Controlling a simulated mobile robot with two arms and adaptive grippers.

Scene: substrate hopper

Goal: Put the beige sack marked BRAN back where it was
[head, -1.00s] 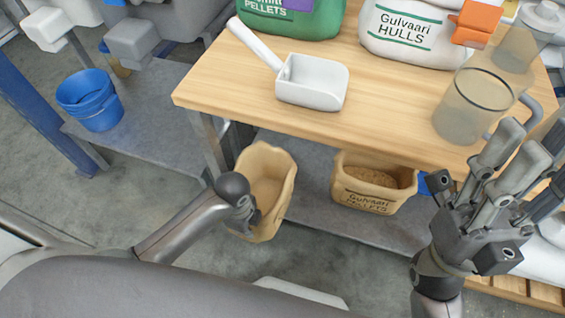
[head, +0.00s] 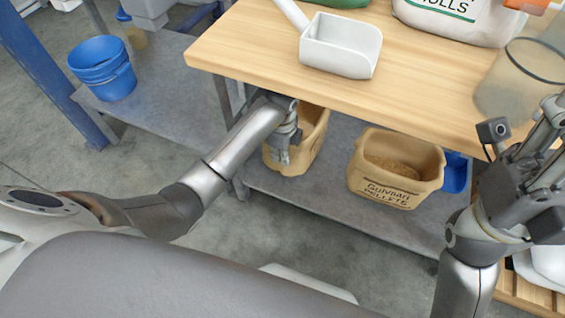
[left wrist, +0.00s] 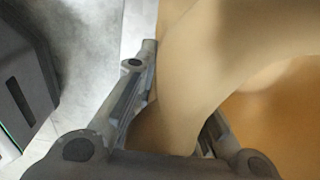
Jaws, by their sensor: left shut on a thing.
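A beige open-topped sack (head: 312,131) is at the lower shelf under the wooden table's front edge. Its marking does not show, so I cannot read BRAN on it. My left gripper (head: 283,153) is shut on the sack's near left wall. In the left wrist view the beige wall (left wrist: 185,85) passes between the two fingers (left wrist: 168,118). The sack looks roughly upright; I cannot tell whether its base touches the shelf. My right gripper (head: 545,140) is at the right edge, partly cut off, away from the sack.
A beige sack marked Gulvaari PELLETS (head: 397,170) stands right of it on the grey lower shelf (head: 330,205), with a blue container (head: 455,174) beyond. The wooden table (head: 260,50) overhangs, bearing a white scoop (head: 340,48). A blue bucket (head: 103,68) stands at left.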

